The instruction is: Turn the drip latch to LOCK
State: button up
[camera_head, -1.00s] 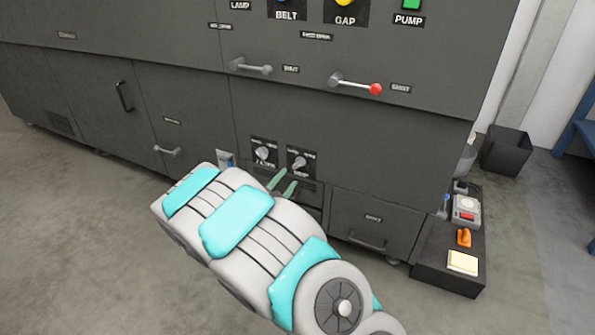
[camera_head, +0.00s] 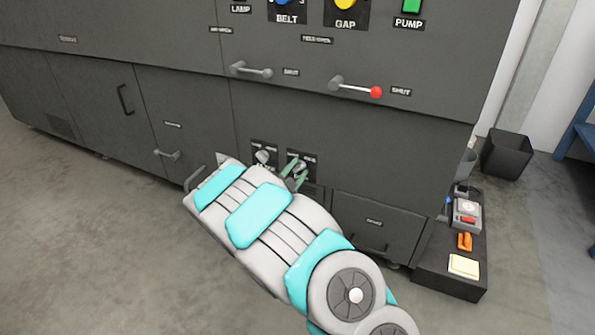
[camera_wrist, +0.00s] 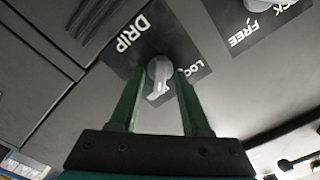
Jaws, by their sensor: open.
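The drip latch (camera_wrist: 158,72) is a pale grey turning knob on a dark plate, seen close up in the wrist view. White DRIP lettering stands left of it and partly visible LOCK lettering right of it. Its pointed end faces down in that view, away from the LOCK lettering. My gripper (camera_wrist: 159,78) is open, with one green finger on each side of the knob; contact cannot be told. In the head view, my gripper (camera_head: 295,177) is at the right of two small latch plates and partly covers that knob.
A second latch (camera_wrist: 262,6), with FREE and LOCK lettering, is beside it. Above are a grey lever (camera_head: 252,70) and a red-tipped lever (camera_head: 355,87). A drawer (camera_head: 372,225) is at lower right. A low dark box (camera_head: 448,272) with small items stands right of the machine.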

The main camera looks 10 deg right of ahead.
grip_shut()
dwell(0.3)
jog(key=shift+n+p, duration=0.4)
jog(key=shift+p, duration=0.05)
jog(key=n+p, duration=0.1)
jog(key=p, duration=0.1)
jog(key=n+p, duration=0.2)
jog(key=shift+r+n, duration=0.2)
jog(key=shift+n, duration=0.1)
jog(key=n+p, duration=0.4)
jog(key=shift+w+a+n, duration=0.1)
jog(key=shift+a+n, duration=0.05)
jog(key=shift+n, duration=0.15)
jog(key=n+p, duration=0.3)
jog(key=n, duration=0.1)
jog(key=shift+n, duration=0.3)
jog(key=n+p, duration=0.1)
jog(key=n, duration=0.1)
jog(key=n+p, duration=0.1)
jog(key=n, duration=0.1)
jog(key=shift+w+a+f+p, duration=0.15)
jog(key=shift+p, duration=0.2)
jog(key=shift+n, duration=0.3)
